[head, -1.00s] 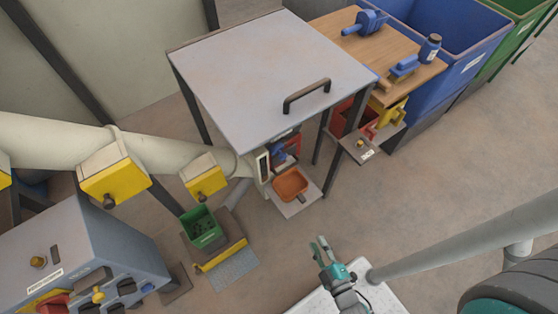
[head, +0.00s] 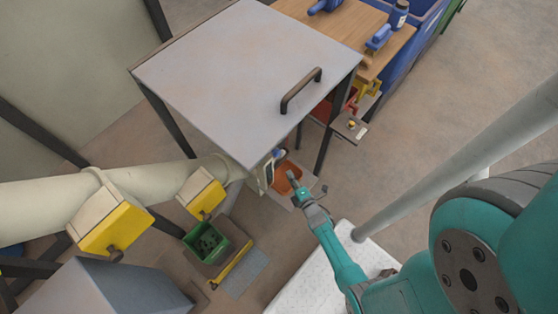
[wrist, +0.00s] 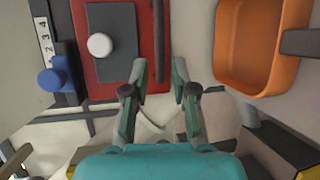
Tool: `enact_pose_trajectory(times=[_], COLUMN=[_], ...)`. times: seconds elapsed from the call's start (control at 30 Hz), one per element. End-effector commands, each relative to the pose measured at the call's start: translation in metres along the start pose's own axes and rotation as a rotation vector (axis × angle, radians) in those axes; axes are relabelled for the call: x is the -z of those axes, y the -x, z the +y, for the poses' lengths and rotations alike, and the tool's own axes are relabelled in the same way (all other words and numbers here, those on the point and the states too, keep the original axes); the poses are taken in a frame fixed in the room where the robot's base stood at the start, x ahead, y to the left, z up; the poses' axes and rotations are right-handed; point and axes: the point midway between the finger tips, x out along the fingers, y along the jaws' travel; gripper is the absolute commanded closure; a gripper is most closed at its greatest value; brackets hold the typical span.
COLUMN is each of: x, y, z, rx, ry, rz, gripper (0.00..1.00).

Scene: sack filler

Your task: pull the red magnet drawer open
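In the wrist view a red front (wrist: 125,85), which looks like the magnet drawer, carries a dark plate with a white round knob. A dark bar (wrist: 158,45) runs along its right side. My gripper (wrist: 159,75) is open and empty, with one fingertip on each side of the line of this bar. I cannot tell whether the fingertips reach it. In the head view my gripper (head: 294,178) is at the orange tray, below the edge of the grey top. The red front is hidden there by the grey top.
The orange tray (wrist: 262,45) is close on the right in the wrist view. A blue knob (wrist: 52,80) beside a numbered scale is on the left. A green bin (head: 206,240) stands on the floor to the left.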

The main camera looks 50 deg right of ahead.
Motion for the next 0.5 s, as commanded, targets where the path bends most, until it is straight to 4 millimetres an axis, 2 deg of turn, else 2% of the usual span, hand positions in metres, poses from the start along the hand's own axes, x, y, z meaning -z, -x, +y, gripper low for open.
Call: enact_pose_trajectory(times=[0.3,0.5], x=[0.001,0.001], y=[-0.052,-0.077], z=[0.001,0.001], rx=[-0.001,0.0], ry=[-0.002,-0.003], rz=[0.002,0.002], gripper=[0.73,0.73])
